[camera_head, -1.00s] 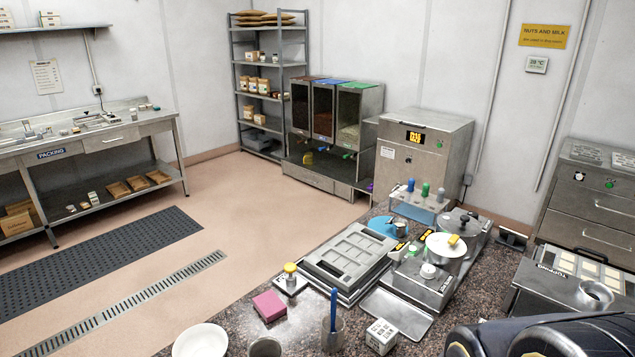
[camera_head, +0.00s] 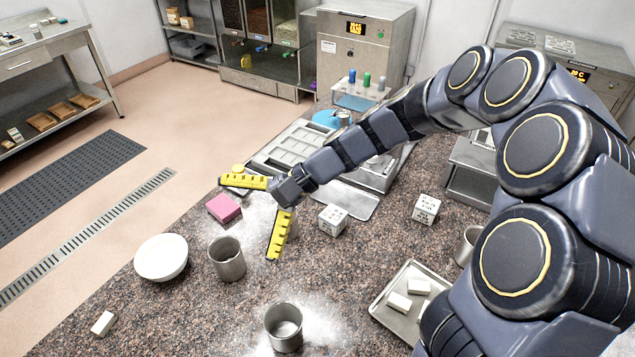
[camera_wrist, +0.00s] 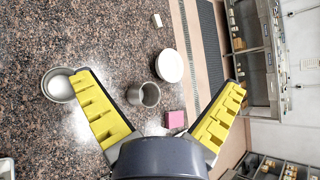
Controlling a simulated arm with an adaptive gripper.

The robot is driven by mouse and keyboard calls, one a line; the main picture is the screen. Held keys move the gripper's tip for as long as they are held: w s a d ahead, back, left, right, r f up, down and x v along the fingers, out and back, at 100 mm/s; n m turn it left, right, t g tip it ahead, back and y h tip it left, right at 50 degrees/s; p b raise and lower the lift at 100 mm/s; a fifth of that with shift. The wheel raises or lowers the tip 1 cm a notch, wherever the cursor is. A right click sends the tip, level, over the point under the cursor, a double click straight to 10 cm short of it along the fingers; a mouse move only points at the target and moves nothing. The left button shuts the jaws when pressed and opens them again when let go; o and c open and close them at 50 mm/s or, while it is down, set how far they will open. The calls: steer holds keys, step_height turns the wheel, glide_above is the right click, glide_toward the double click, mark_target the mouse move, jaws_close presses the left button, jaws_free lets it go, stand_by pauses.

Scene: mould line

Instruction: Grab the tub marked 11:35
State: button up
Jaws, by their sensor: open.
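No mark reading 11:35 is legible, so I cannot tell which tub carries it. A metal tub (camera_head: 227,262) stands upright on the counter, near a white bowl. It also shows in the wrist view (camera_wrist: 150,95), framed between my fingers but apart from them. A second metal tub (camera_head: 284,328) stands nearer the front; the wrist view shows it by the left finger (camera_wrist: 60,88). A third (camera_head: 466,247) is partly hidden behind my arm. My gripper (camera_head: 247,220) has yellow pads, is open and empty, and hangs above the counter.
The white bowl (camera_head: 162,257) and a pink block (camera_head: 224,208) lie close by. Marked white cubes (camera_head: 333,220) (camera_head: 426,208) stand right of my gripper. A tray (camera_head: 388,318) holds white blocks. The front left counter (camera_head: 190,325) is mostly clear.

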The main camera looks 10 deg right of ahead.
steer(key=w+d+f+m+t+y, duration=0.25)
steer(key=w+d+f+m, duration=0.2)
steer(key=w, duration=0.35)
steer(key=m+t+h, duration=0.6)
steer(key=m+t, duration=0.3)
steer(key=m, duration=0.6)
glide_toward(333, 217)
steer(key=w, duration=0.2)
steer(key=w+a+f, duration=0.1)
steer(key=shift+w+n+y, duration=0.2)
steer(key=shift+n+y, duration=0.05)
steer(key=shift+w+d+f, duration=0.1)
steer(key=shift+f, duration=0.1)
steer(key=shift+g, duration=0.25)
steer(key=x, duration=0.4)
steer(key=f+x, duration=0.1)
steer(key=x, duration=0.1)
steer(key=shift+s, duration=0.25)
steer(key=shift+w+a+f, duration=0.2)
steer(key=shift+w+a, duration=0.3)
steer(key=c, duration=1.1)
